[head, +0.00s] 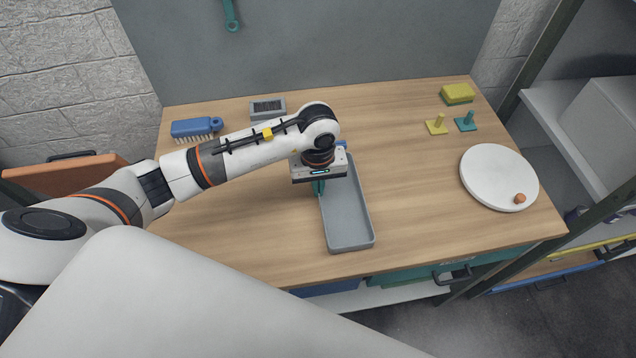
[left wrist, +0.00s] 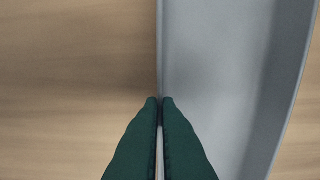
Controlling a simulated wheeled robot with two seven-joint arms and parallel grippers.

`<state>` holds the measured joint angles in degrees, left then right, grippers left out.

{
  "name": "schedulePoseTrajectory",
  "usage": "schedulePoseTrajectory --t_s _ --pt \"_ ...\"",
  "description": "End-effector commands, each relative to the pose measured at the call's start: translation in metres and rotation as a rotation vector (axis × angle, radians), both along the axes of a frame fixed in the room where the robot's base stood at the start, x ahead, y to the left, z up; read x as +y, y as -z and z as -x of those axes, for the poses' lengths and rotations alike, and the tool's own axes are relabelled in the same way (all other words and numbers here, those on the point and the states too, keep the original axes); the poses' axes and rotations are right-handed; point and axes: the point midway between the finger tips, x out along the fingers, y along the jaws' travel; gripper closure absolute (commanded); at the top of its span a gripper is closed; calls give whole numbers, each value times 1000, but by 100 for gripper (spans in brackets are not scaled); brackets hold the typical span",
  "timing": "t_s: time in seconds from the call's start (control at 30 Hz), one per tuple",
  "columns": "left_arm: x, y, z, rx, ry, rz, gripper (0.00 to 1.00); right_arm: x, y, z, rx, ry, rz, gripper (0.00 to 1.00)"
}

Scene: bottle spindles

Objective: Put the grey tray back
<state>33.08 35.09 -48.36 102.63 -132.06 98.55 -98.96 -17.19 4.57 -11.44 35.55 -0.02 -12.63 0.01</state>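The grey tray (head: 352,225) is long, shallow and empty, and appears to lie flat on the wooden table. Its near end is close to the table's front edge. My left gripper (head: 318,187) points down at the tray's left long side. In the left wrist view its green fingers (left wrist: 160,102) are closed with the rim of the grey tray (left wrist: 215,60) between them, one finger outside and one inside. My left arm and wrist hide the tray's far end. My right gripper is not in view.
A round white board (head: 492,172) with an orange piece (head: 520,198) is at right. Yellow (head: 437,125) and teal (head: 466,122) pegs and a yellow sponge (head: 457,93) stand behind. A blue brush (head: 196,128) and a grey box (head: 268,107) are at back left.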

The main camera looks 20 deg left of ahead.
Motion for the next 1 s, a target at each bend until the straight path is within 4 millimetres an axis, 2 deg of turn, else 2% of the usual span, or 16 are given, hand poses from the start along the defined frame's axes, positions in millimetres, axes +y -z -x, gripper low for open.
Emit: schedulePoseTrajectory --t_s 0.17,0.2,0.3,0.7,0.83,1.0 --pt "0 4 0 -1 -1 -1 100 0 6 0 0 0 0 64" --pt "0 3 0 1 -1 -1 90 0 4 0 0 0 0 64" --pt "0 2 0 1 -1 -1 75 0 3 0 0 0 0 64" --pt "0 -4 -1 -3 0 1 75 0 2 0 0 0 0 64" --pt "1 -25 -2 -7 1 -2 75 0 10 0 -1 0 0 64" --pt "1 -63 -2 -8 1 -1 75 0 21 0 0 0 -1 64"
